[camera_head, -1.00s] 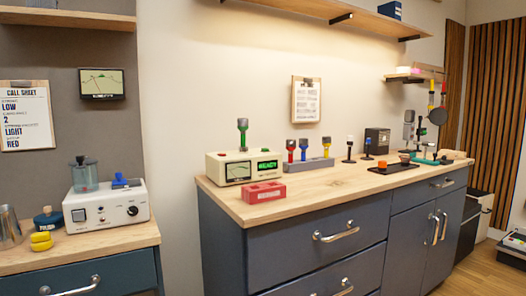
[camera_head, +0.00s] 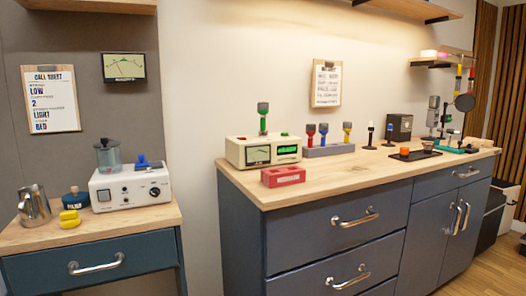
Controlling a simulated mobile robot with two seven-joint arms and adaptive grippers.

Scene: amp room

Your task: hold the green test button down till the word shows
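A cream tester box (camera_head: 234,152) stands at the left end of the long wooden counter. Its front has a white dial meter (camera_head: 258,155) and a lit green display (camera_head: 287,150), whose lettering is too small to read surely. A small green spot (camera_head: 284,134) on the box top may be the test button; I cannot tell surely. Neither of my grippers is in view, and nothing touches the box.
A red block with openings (camera_head: 283,177) sits in front of the tester. A white device (camera_head: 130,190) with knobs is on the left cabinet. A gap separates cabinet and counter (camera_head: 350,178).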

